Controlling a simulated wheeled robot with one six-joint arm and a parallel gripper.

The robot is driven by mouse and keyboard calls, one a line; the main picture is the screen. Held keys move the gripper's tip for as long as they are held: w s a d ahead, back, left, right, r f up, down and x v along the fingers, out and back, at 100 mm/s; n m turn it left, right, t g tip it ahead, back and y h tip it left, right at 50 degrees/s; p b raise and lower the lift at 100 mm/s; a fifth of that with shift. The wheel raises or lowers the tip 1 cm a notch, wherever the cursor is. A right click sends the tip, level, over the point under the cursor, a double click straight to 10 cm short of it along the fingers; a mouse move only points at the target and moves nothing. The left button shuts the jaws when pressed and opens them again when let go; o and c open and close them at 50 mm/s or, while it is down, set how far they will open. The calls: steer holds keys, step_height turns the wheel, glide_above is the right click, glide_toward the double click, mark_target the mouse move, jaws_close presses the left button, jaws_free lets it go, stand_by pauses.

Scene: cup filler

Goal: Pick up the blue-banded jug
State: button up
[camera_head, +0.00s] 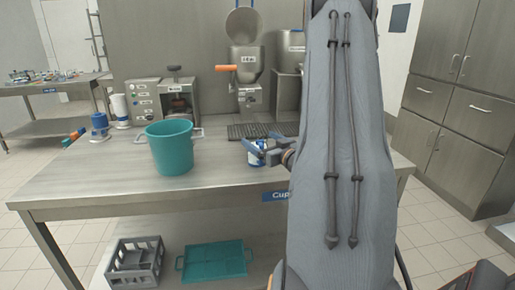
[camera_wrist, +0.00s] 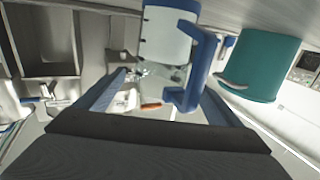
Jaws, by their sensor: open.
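The blue-banded jug (camera_head: 257,157) stands on the steel table near its front edge, partly hidden by my gripper (camera_head: 264,150). In the wrist view the jug (camera_wrist: 165,42) is white with a blue band at the top of the picture. Its blue handle (camera_wrist: 205,62) is on the right side, reaching down between my open fingers. My gripper (camera_wrist: 165,85) is open, with the jug just ahead of the fingertips. I cannot tell whether a finger touches it.
A teal bucket (camera_head: 170,150) stands on the table to the left of the jug. A machine with an orange handle (camera_head: 246,80) and a dark grate (camera_head: 250,131) are behind. A blue-and-white container (camera_head: 100,127) is at the far left. A grey crate (camera_head: 137,263) and teal tray (camera_head: 214,262) lie below.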

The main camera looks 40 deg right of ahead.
steer(key=shift+w+d, duration=0.15)
steer(key=shift+w, duration=1.25)
steer(key=c, duration=1.4)
steer(key=shift+c, duration=0.2)
steer(key=shift+r, duration=0.1)
steer(key=shift+r+b, duration=0.3)
steer(key=shift+r, duration=4.65)
